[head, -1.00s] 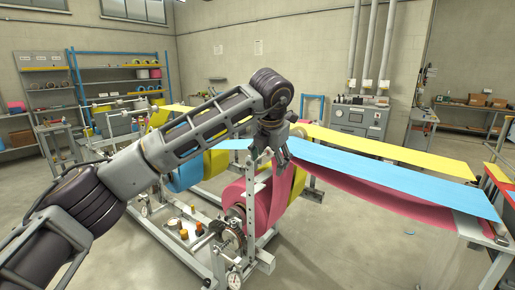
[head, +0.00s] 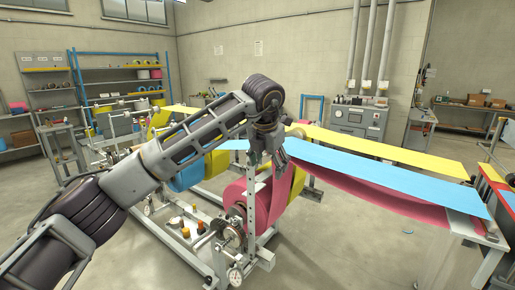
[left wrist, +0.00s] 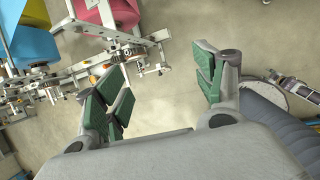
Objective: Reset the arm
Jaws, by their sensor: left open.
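My left arm (head: 195,140) reaches in from the lower left of the head view, bends at a high elbow and hangs down at the forearm. My left gripper (head: 281,157) is at the end of it, in front of the blue web and above the pink roll (head: 257,205) in the picture. Nothing is held. My right gripper is in neither view.
A roll stand frame (head: 249,195) with dials and yellow rolls stands close by. Blue (head: 400,180) and yellow (head: 390,150) webs run right to a table. Shelves (head: 120,80) and a grey cabinet (head: 358,120) line the back. Floor (head: 350,250) is clear at the front right.

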